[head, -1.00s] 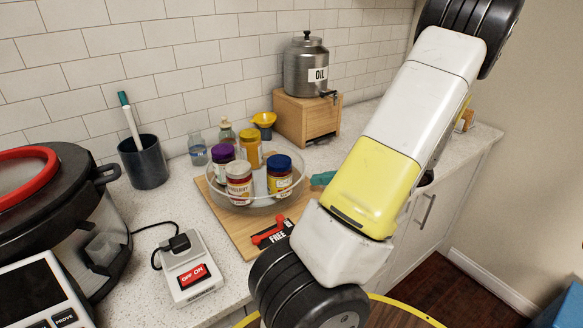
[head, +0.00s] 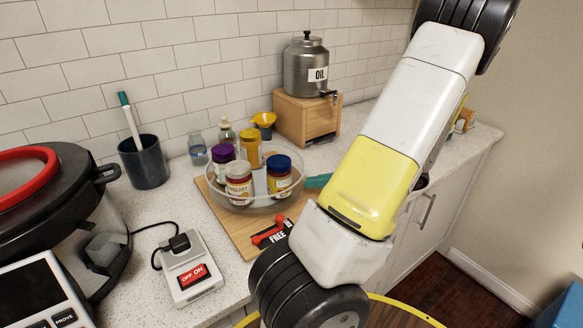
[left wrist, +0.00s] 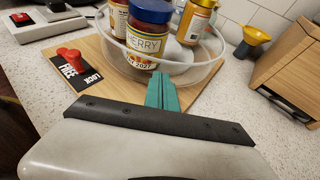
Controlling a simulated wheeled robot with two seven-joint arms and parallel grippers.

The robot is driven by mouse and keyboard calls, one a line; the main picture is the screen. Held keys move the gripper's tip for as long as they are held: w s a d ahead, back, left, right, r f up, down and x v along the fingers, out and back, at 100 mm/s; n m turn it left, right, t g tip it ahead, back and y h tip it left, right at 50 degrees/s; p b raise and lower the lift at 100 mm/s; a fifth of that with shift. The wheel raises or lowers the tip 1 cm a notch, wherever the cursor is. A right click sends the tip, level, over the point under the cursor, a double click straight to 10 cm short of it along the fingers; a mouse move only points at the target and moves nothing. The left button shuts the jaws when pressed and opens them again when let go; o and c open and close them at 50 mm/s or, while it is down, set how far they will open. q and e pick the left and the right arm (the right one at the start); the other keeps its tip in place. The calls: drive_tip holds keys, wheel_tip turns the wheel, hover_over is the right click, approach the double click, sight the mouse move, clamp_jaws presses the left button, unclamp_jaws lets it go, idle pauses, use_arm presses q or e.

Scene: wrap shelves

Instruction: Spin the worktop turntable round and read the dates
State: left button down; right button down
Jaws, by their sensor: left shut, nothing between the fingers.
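The turntable (head: 262,205) is a clear round tray with a raised rim, standing on a wooden board. In the left wrist view the blue-lidded jar (left wrist: 148,38) shows part of a label reading "ERRY" and a date ending in 2027. My left gripper (head: 318,181) has teal fingers, shut and empty, at the tray's right rim. They also show in the left wrist view (left wrist: 162,92); contact with the rim is unclear.
A red lever (head: 268,236) on a FREE/LOCK plate sits at the board's front. An off/on switch box (head: 190,272), a black cooker (head: 65,215) and a dark cup (head: 143,162) stand left. An oil dispenser (head: 306,66) on a wooden box stands behind.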

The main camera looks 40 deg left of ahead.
use_arm(q)
drive_tip(key=shift+s+d, duration=0.15)
drive_tip(key=shift+s, duration=0.1)
drive_tip(key=shift+s, duration=0.1)
drive_tip(key=shift+s, duration=0.95)
drive_tip(key=shift+d, duration=0.1)
drive_tip(key=shift+w+d, duration=0.15)
drive_tip(key=shift+d, duration=0.7)
drive_tip(key=shift+w+d, duration=0.15)
drive_tip(key=shift+d, duration=0.7)
